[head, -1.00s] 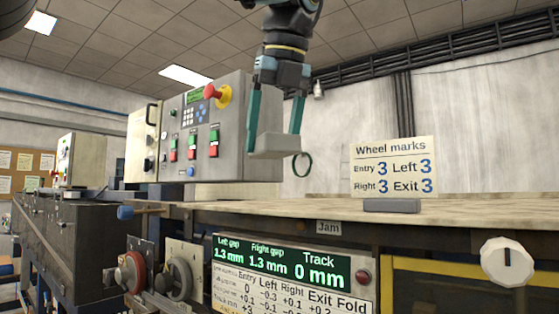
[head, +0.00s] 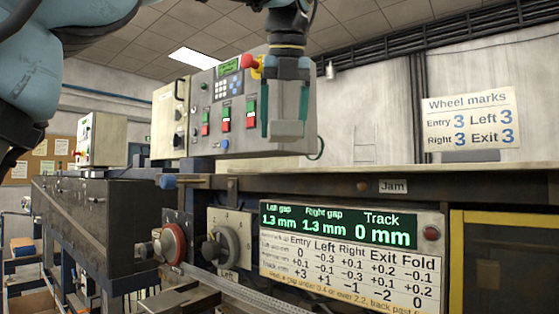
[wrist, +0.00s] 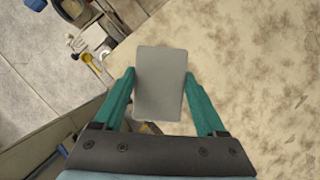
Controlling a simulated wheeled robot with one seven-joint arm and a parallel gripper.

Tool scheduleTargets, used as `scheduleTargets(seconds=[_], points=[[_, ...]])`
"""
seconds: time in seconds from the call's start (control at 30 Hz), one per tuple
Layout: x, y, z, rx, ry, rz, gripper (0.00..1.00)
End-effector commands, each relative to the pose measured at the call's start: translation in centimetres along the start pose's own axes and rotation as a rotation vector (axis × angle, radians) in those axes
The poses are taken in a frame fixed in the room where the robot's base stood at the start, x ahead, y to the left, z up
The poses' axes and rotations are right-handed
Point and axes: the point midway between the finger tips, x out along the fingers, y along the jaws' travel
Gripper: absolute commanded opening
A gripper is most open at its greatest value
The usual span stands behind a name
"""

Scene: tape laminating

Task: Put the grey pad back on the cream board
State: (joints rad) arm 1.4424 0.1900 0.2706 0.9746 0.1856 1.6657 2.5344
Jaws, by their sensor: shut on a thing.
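My gripper (head: 287,115) is shut on the grey pad (head: 286,132) and holds it up in front of the control box. In the wrist view the pad (wrist: 160,82) sits between the two green fingers, its flat grey face towards the camera. A cream "Wheel marks" sign (head: 471,104) stands at the right in the head view.
The control box (head: 225,88) with a red stop button stands behind my gripper. A long worktop edge (head: 400,169) runs across, with a readout panel (head: 340,225) and knobs below. In the wrist view a mottled pale surface (wrist: 255,60) lies clear at the right.

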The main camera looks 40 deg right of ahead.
Motion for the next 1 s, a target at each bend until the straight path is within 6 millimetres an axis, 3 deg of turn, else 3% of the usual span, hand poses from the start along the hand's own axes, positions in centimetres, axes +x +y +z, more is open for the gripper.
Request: scheduleTargets(seconds=[0.47, 0.87, 0.9, 1.0], points=[[4.5, 0.0, -1.9, 0.001, 0.000, 0.001, 0.04], [5.0, 0.0, -2.1, -0.001, -0.001, 0.000, 0.04], [5.0, 0.0, -2.1, -0.001, -0.001, 0.001, 0.76], [4.9, 0.0, -2.0, -0.001, -0.001, 0.000, 0.87]])
